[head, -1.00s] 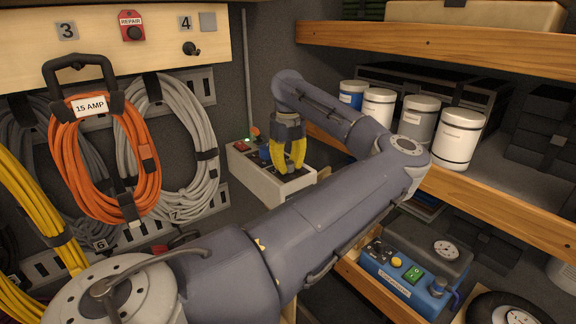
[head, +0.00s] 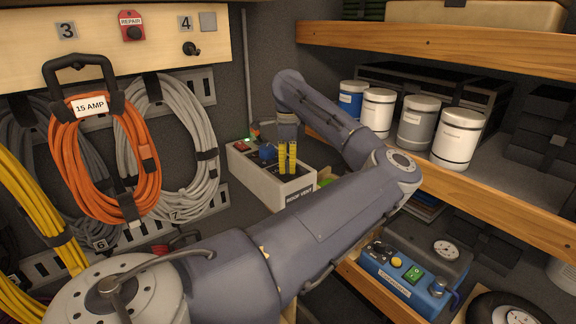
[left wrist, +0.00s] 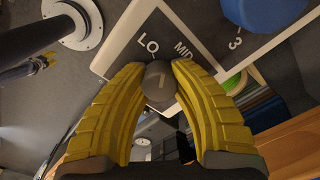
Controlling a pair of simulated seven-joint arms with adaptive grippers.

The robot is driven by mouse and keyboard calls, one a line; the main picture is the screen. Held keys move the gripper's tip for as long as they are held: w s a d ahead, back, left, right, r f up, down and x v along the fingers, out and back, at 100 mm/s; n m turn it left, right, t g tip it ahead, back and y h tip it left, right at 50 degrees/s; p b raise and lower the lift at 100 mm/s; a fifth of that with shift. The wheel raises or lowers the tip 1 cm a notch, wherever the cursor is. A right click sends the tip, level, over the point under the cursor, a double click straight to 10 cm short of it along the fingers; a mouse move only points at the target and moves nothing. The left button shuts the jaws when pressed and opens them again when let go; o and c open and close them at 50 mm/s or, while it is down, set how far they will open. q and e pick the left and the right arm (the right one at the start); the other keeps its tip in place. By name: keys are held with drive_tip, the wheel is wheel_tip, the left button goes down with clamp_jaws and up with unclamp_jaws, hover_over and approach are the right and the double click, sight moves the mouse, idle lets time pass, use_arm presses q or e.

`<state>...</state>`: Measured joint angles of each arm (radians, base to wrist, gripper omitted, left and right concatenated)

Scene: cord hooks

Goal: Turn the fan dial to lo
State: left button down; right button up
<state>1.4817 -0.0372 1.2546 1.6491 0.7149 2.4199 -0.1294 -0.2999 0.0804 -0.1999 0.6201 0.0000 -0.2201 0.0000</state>
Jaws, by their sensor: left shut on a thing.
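In the head view, my left gripper (head: 288,158) points down onto the top of the control box (head: 268,188), labelled ROOF VENT; the fingers hide the dial there. I cannot read exactly where the mark points.
A blue knob (head: 267,152) sits close beside the fingers on the same box. Coiled cords, including an orange one (head: 100,165), hang at left. Cans (head: 416,124) stand on the wooden shelf at right. A blue compressor (head: 405,275) is at lower right.

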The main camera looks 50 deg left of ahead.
sight(288, 162)
use_arm(q)
drive_tip(key=n, duration=0.4)
drive_tip(key=shift+n, duration=0.7)
drive_tip(key=c, duration=0.9)
unclamp_jaws()
drive_tip(key=shift+c, duration=0.2)
wheel_tip(288, 162, up, 12)
